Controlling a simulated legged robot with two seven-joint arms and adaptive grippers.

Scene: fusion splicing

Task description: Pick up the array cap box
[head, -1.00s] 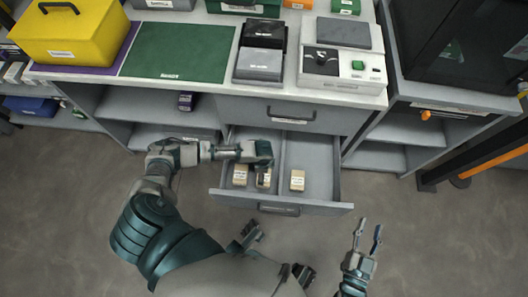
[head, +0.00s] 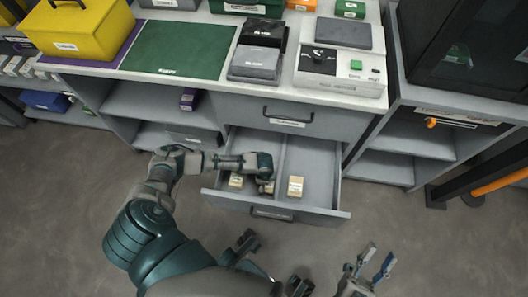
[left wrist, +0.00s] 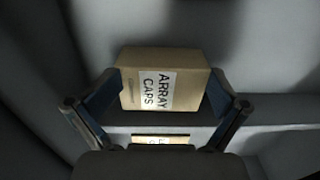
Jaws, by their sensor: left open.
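The array cap box (left wrist: 163,82) is a small tan cardboard box with a white label reading "ARRAY CAPS". In the left wrist view it sits between the two open fingers of my left gripper (left wrist: 162,98), with a finger at each side; I cannot tell whether they touch it. In the head view my left gripper (head: 265,182) reaches down into the open drawer (head: 308,205), over the array cap box (head: 268,188), which is mostly hidden. My right gripper (head: 379,256) is open and empty, in front of the drawer at the right.
Tan boxes flank it in the drawer: one at the left (head: 236,181), one at the right (head: 295,186) beyond a divider (head: 280,165). The counter above holds a splicer (head: 340,72), a green mat (head: 178,50) and a yellow case (head: 78,32).

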